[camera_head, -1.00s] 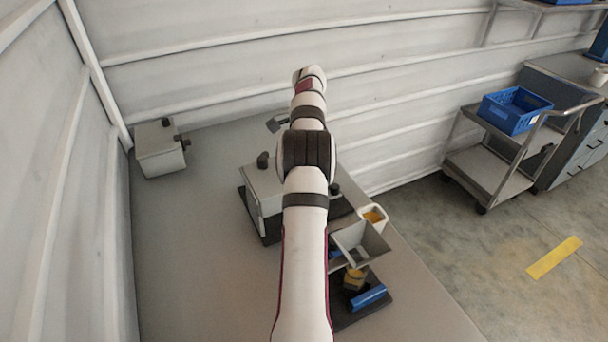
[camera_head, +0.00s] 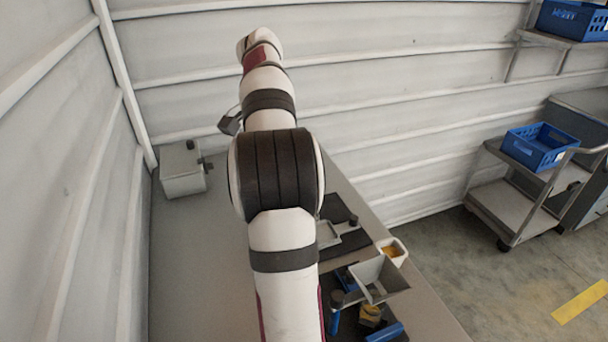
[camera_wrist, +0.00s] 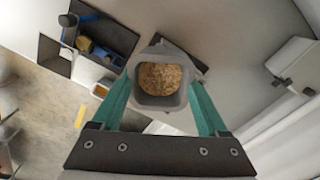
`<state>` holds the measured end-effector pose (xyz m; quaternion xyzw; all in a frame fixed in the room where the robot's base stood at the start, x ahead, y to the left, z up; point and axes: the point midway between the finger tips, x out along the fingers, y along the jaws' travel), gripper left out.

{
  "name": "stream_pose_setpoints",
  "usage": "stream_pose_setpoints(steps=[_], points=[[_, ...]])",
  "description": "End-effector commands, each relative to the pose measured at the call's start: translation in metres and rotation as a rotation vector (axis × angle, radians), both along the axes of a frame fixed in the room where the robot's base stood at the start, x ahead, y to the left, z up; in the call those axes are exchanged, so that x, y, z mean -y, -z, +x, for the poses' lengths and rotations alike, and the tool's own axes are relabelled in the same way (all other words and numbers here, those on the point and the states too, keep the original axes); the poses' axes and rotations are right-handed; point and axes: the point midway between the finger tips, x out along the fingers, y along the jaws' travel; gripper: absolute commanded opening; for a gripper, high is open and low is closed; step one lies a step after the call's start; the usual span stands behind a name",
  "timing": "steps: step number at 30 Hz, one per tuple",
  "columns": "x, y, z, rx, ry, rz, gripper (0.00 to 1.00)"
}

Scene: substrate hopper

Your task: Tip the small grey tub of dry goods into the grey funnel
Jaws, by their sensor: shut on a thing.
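In the wrist view the small grey tub (camera_wrist: 162,103) is gripped between the two green fingers of my gripper (camera_wrist: 160,88). Its open mouth faces the camera and tan grains lie inside. The grey funnel (camera_head: 395,276), square and flared, stands at the right of the bench in the head view. It also shows at the upper left of the wrist view (camera_wrist: 55,57), well apart from the tub. In the head view my arm hides most of the gripper and tub.
A blue cylinder (camera_head: 385,332) lies near the funnel's base. A grey box (camera_head: 182,170) stands at the bench's far left. The bench between that box and my arm is clear.

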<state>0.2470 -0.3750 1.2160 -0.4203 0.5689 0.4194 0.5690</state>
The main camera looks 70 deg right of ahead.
Motion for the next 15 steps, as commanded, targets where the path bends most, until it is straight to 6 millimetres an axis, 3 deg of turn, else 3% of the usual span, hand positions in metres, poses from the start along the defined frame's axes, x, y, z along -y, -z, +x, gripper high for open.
stream_pose_setpoints(steps=[9,15], points=[[-0.073,-0.038,0.032,0.0,-0.656,-0.002,0.37],[-0.105,-0.052,0.04,0.0,-0.935,-0.001,0.37]])
